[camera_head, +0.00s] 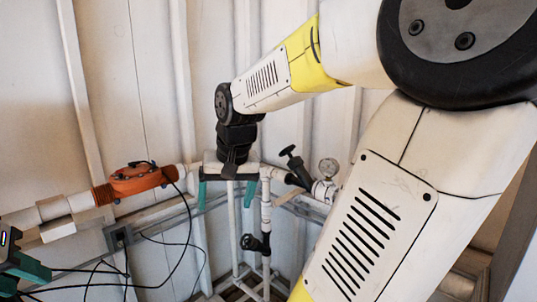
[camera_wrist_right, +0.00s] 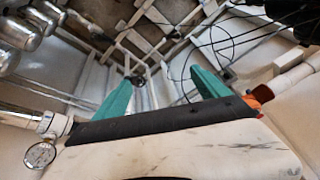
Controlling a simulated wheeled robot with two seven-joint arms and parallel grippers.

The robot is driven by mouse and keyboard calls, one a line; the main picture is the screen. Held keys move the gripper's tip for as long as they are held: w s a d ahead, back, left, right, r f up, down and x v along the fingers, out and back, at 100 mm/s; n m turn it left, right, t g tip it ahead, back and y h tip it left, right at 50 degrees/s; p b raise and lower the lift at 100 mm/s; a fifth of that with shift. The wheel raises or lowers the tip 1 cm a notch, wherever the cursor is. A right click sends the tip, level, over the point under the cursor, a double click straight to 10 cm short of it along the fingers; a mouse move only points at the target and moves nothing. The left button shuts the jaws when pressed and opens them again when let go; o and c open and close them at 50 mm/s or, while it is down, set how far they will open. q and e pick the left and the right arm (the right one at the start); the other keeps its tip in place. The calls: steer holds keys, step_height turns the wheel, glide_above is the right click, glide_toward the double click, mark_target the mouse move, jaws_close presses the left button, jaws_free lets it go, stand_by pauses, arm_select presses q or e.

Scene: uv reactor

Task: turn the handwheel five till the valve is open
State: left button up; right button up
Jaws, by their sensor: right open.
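A dark handwheel (camera_head: 250,243) is on the lower part of a white vertical pipe. A second black handwheel (camera_head: 291,151) is on a valve stem higher up, beside a round gauge (camera_head: 328,167). I cannot read which one is number five. My right gripper (camera_head: 225,203) points down, its teal fingers apart and empty, above and left of the lower handwheel. In the right wrist view the open fingers (camera_wrist_right: 160,88) show a small dark wheel (camera_wrist_right: 137,80) beyond them, apart from them. My left gripper (camera_head: 22,272) is partly cut off at the left edge.
An orange unit (camera_head: 137,179) sits in the white pipe at left, with black cables hanging below. White vertical pipes stand below my right gripper. The gauge also shows in the right wrist view (camera_wrist_right: 41,155).

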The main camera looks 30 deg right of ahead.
mark_target(280, 155)
steer(key=w+d+f+m+g+h, duration=0.35)
steer(key=w+d, duration=0.25)
steer(key=d, duration=0.5)
steer(key=w+d+f+m+g+h, duration=0.25)
steer(key=w+d+h, duration=0.3)
steer(key=d, duration=0.65)
steer(key=w+d+r+m+g+h, duration=0.1)
steer(key=w+h, duration=0.1)
steer(key=w, duration=0.1)
steer(key=w+d+r+m+g+h, duration=0.1)
steer(key=w+d+r+h, duration=0.1)
steer(key=w+h, duration=0.1)
steer(key=w+d+r+m+g+h, duration=0.1)
steer(key=w+d+r+m+h, duration=0.1)
steer(key=w+h, duration=0.1)
steer(key=shift+w+d, duration=0.25)
steer(key=shift+w, duration=0.6)
steer(key=shift+h, duration=0.3)
steer(key=x, duration=0.7)
steer(key=shift+d, duration=0.4)
